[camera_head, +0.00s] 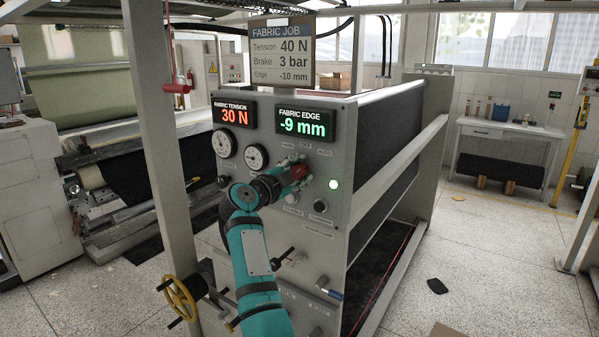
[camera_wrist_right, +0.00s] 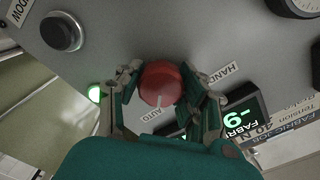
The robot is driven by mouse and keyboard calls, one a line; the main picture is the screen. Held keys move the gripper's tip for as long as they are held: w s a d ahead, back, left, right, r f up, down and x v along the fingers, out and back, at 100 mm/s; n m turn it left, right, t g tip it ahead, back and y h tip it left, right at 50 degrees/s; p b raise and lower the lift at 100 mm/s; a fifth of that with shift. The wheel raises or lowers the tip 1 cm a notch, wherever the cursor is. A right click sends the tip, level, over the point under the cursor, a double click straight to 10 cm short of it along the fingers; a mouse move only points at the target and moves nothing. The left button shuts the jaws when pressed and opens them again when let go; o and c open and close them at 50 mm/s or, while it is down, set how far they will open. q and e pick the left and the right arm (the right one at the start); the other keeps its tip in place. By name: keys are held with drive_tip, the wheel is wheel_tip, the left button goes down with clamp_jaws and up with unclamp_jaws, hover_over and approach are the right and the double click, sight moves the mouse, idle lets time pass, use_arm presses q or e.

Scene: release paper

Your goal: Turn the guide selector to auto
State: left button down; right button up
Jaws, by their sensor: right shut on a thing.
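The guide selector is a round red knob (camera_wrist_right: 160,82) on the grey panel, seen large in the wrist view; in the head view it is mostly hidden behind my gripper. My right gripper (camera_head: 297,178) is shut on it, with a finger on either side in the wrist view (camera_wrist_right: 165,95). A short white mark on the knob points down in the wrist view, close to the right of the AUTO label (camera_wrist_right: 140,115). The HAND label (camera_wrist_right: 221,74) shows on the right; the OFF label (camera_head: 305,147) shows in the head view. My left gripper is not in view.
A green lamp (camera_head: 333,184) glows right of the selector. A black push button (camera_head: 320,206) sits below. The fabric edge display (camera_head: 304,123) reads -9 mm; the tension display (camera_head: 235,114) reads 30 N. A yellow handwheel (camera_head: 179,299) and a post (camera_head: 157,120) stand left.

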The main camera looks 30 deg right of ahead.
drive_tip(key=o, duration=1.2)
